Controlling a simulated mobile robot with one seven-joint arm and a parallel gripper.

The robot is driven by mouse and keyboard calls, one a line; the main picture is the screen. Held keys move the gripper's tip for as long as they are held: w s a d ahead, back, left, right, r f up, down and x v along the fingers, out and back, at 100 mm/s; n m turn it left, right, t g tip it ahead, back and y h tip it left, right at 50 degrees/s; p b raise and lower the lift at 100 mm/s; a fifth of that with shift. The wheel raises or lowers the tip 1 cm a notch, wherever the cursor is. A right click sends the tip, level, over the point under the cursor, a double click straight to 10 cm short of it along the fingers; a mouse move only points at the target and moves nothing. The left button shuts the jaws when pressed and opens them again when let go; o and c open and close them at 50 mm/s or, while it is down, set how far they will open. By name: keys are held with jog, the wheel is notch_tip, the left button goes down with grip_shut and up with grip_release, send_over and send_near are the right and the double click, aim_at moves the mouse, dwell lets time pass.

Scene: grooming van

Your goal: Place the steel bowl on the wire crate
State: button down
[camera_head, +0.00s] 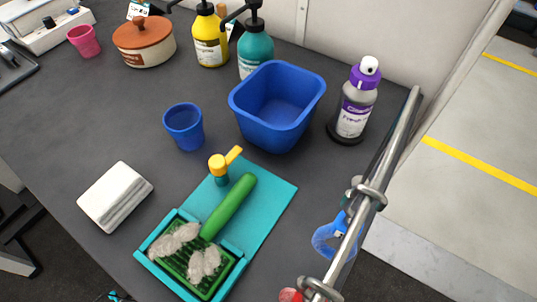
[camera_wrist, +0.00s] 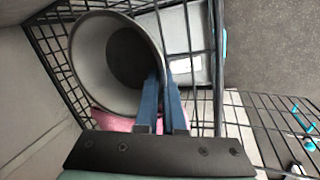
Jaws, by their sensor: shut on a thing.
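The steel bowl (camera_wrist: 118,58) shows in the wrist view with its open side facing the camera. My gripper (camera_wrist: 162,84) has its two blue fingers close together at the bowl's lower right rim, shut on it. The black wire crate (camera_wrist: 216,75) has mesh to the left and right of the bowl and running off to the lower right. I cannot tell whether the bowl touches the crate. The head view shows neither the bowl, the crate nor my gripper.
A pink thing (camera_wrist: 118,122) lies under the bowl's lower edge, and a pale grey box-like thing (camera_wrist: 188,45) is behind it. In the head view, the dark table holds a blue tub (camera_head: 258,132), blue cup (camera_head: 184,128), white towel (camera_head: 115,195), brush and bottles. A metal rail (camera_head: 372,195) edges it.

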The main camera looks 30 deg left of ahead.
jog(key=shift+w+d, duration=0.1)
jog(key=shift+w, duration=0.25)
jog(key=shift+b+x, duration=0.9)
jog(key=shift+x, duration=0.85)
jog(key=shift+s, duration=0.15)
jog(key=shift+f, duration=0.2)
jog(key=c, duration=1)
grip_release()
jog(key=shift+r, duration=0.1)
jog(key=p+v, duration=0.2)
jog(key=v, duration=0.3)
jog(key=shift+r+p, duration=0.35)
jog(key=s+a, duration=0.1)
jog(key=s, duration=0.2)
jog(key=s+a, duration=0.1)
jog(key=s, duration=0.3)
jog(key=s+a+p, duration=0.1)
jog(key=s+a, duration=0.1)
jog(key=s, duration=0.2)
jog(key=shift+s+a+f, duration=0.1)
jog(key=shift+f, duration=0.2)
